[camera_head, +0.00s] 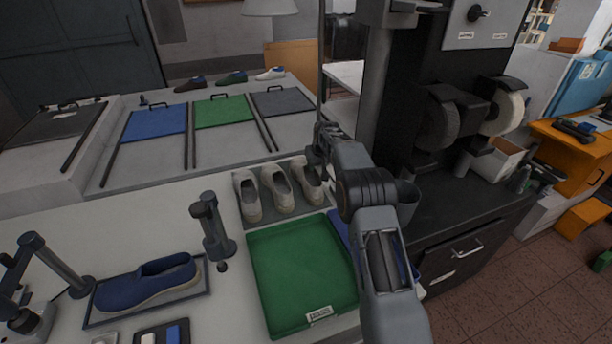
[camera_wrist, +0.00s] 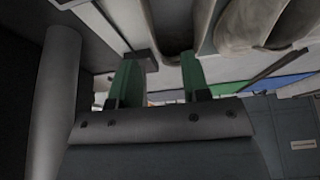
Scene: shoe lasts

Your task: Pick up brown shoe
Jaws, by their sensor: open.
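A brown shoe (camera_head: 190,84) stands at the left end of a row at the far back, beyond the coloured panels. It looks small and dark with a pale sole. A green shoe (camera_head: 231,78) and a white shoe (camera_head: 270,73) stand to its right. My gripper (camera_wrist: 162,76) shows in the wrist view with its two green fingers apart and nothing between them. In the head view the end of my arm is near the pale shoes, far in front of the brown shoe, and the fingers cannot be made out there.
Several pale shoes (camera_head: 277,187) stand in a row beside the end of my arm. A green tray (camera_head: 262,290) lies in front of them. A blue shoe (camera_head: 147,283) and a dark post (camera_head: 212,228) stand to the left. A black machine (camera_head: 440,115) rises at right.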

